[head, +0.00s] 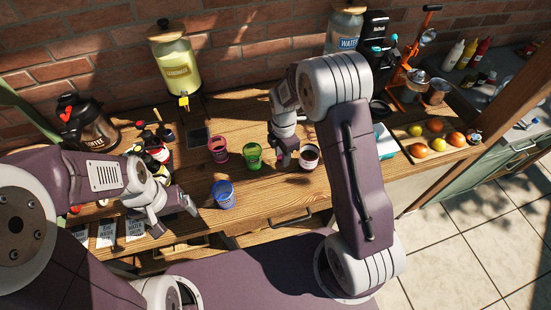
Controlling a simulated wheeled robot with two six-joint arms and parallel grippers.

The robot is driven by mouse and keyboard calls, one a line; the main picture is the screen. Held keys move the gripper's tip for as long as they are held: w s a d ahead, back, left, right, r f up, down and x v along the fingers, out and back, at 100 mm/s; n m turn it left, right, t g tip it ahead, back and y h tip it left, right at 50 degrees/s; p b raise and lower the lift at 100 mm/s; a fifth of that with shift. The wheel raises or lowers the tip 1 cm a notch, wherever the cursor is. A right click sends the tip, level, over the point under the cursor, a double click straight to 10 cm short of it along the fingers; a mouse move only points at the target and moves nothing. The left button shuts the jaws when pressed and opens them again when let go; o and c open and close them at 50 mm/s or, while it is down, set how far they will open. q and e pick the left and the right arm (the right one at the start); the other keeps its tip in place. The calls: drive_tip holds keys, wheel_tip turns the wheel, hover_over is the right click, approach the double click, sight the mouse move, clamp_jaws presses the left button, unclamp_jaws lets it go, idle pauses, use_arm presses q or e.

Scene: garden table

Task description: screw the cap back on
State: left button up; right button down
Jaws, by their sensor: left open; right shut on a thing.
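My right gripper (284,148) points down over the middle of the wooden table. It is shut on a small dark reddish thing that appears to be the cap, mostly hidden by the fingers. Just right of it stands a white jar (310,164), upright, with an open top and dark contents. The held thing is beside the jar, not over its mouth. My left gripper (172,212) is open and empty, low over the left front part of the table, well away from the jar.
A pink cup (218,149), a green cup (252,156) and a blue cup (223,194) stand between my grippers. A yellow drink dispenser (176,68) and a dark jug (88,125) stand behind. A fruit board (440,152) is at right. The table's front middle is clear.

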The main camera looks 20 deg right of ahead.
sight(310, 151)
drive_tip(key=s+d+r+b, duration=0.1)
drive_tip(key=s+d+r, duration=0.3)
drive_tip(key=s, duration=0.3)
drive_tip(key=shift+d+r, duration=0.4)
drive_tip(key=shift+r, duration=0.15)
drive_tip(key=shift+s, duration=0.1)
